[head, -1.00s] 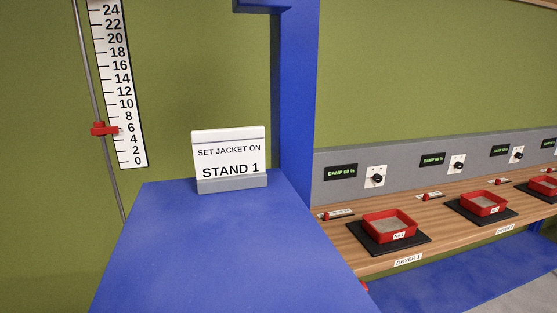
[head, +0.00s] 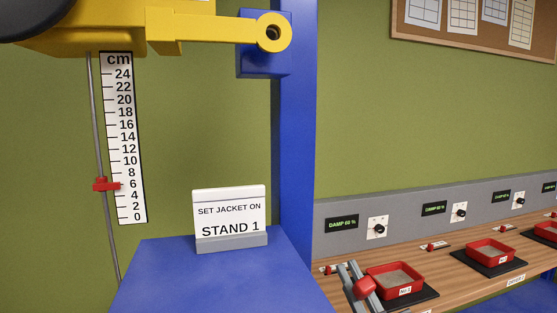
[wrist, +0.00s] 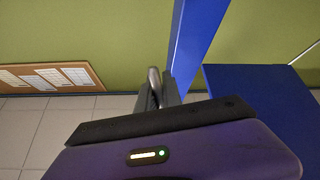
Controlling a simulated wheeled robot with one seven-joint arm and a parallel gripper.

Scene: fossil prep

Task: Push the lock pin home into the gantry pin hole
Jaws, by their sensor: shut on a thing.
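The yellow gantry arm (head: 215,27) crosses the top of the head view. Its rounded right end has a dark round pin hole (head: 272,33), in front of a blue block on the post. My gripper (head: 347,266) shows at the bottom edge of the head view, well below and right of the hole. Its grey fingers are shut on the lock pin, whose red part (head: 365,288) shows at them. In the wrist view a grey rounded pin end (wrist: 154,75) stands between the dark fingers; the rest of the pin is hidden. The pin is apart from the hole.
A blue post (head: 296,130) rises behind the gantry's end. A blue stand (head: 205,285) carries a "STAND 1" sign (head: 229,219). A wooden bench (head: 460,262) with red trays is at right. A cm scale (head: 124,140) hangs at left. Free air lies right of the post.

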